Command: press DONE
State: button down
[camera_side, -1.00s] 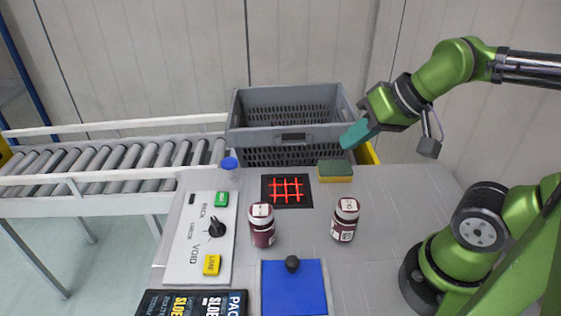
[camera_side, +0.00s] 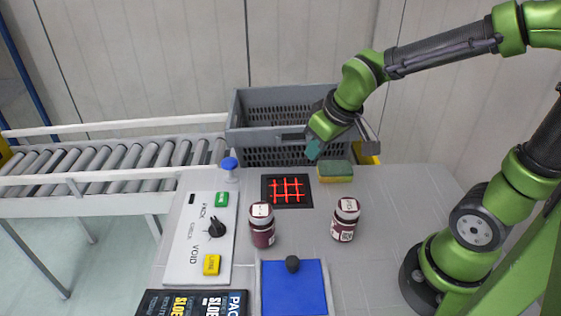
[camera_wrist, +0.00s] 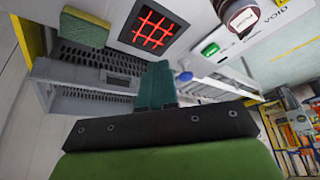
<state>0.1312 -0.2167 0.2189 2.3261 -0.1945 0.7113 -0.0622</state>
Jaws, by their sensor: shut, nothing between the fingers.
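A white control panel (camera_side: 203,240) lies on the left of the table. It carries a green button (camera_side: 222,199) at its far end, a black knob (camera_side: 216,227) set among printed words including PACK and VOID, and a yellow button (camera_side: 211,265) at its near end. The lettering on both buttons is too small to read surely. My gripper (camera_side: 313,150) is shut and empty, its teal fingers in front of the grey crate, right of and above the panel, apart from it. In the wrist view the green button (camera_wrist: 210,49) shows to the right of the teal fingers (camera_wrist: 157,86).
A grey crate (camera_side: 252,140) stands at the back. A sponge (camera_side: 335,176), a red-grid pad (camera_side: 287,204), a blue-capped item (camera_side: 230,165) and two dark red bottles (camera_side: 262,232) (camera_side: 344,226) stand nearby. A blue plate with a black knob (camera_side: 305,285) lies in front.

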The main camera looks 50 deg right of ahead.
jog(key=w+a+f+n, duration=0.3)
jog(key=w+f+n, duration=0.2)
jog(key=w, duration=0.3)
jog(key=n+t+y, duration=0.3)
jog(key=n+y, duration=0.1)
jog(key=n, duration=0.6)
send_over(224, 198)
jog(key=shift+s+r, duration=0.1)
jog(key=shift+f, duration=4.45)
jog(key=shift+f, duration=0.1)
jog(key=shift+f, duration=0.3)
